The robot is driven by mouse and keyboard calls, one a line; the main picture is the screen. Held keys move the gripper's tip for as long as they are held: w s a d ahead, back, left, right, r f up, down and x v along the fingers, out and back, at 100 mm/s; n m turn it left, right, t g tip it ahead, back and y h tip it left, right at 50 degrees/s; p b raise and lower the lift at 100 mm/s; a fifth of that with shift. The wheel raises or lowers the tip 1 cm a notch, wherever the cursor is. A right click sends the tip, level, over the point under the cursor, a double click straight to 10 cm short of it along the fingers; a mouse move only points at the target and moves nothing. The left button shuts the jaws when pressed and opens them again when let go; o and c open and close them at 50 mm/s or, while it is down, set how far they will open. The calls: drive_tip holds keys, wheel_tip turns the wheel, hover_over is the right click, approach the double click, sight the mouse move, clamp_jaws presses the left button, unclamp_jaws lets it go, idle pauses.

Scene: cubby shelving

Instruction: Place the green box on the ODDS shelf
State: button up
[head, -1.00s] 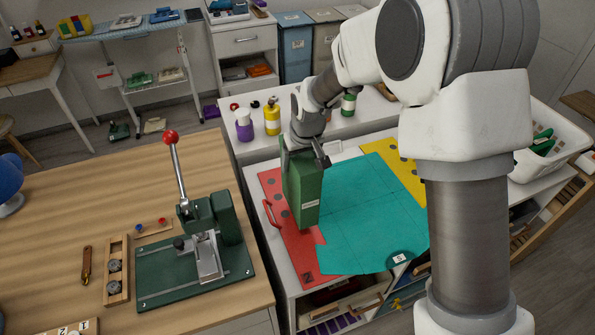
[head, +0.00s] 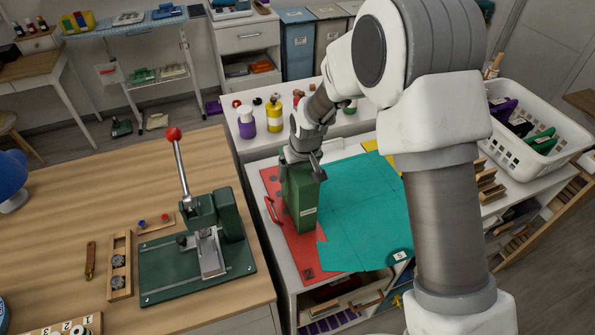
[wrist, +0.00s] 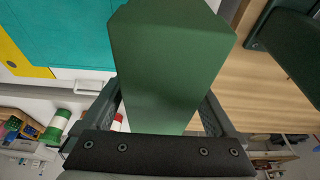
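The green box (head: 302,203) is a tall dark green block with a small pale label on its front. It stands upright over the red part of the shelf unit's top; whether it touches that surface I cannot tell. My gripper (head: 303,165) is at the box's upper end, with a finger on either side. In the wrist view the green box (wrist: 170,65) fills the space between the two fingers (wrist: 165,115). No ODDS sign is readable in these frames. The open cubbies (head: 340,305) below the top are partly seen.
A teal sheet (head: 360,215) covers much of the unit's top beside the red sheet (head: 305,255). A green lever press (head: 200,250) stands on the wooden table at left. Purple (head: 246,124) and yellow (head: 274,115) bottles stand behind. A white basket (head: 540,165) is at right.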

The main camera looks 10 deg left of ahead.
drive_tip(key=shift+o, duration=0.2)
drive_tip(key=shift+r, duration=0.4)
drive_tip(key=b+v, duration=0.1)
drive_tip(key=v, duration=1)
drive_tip(key=shift+s+d+r, duration=0.1)
drive_tip(key=shift+s+r, duration=0.1)
drive_tip(key=shift+r, duration=0.05)
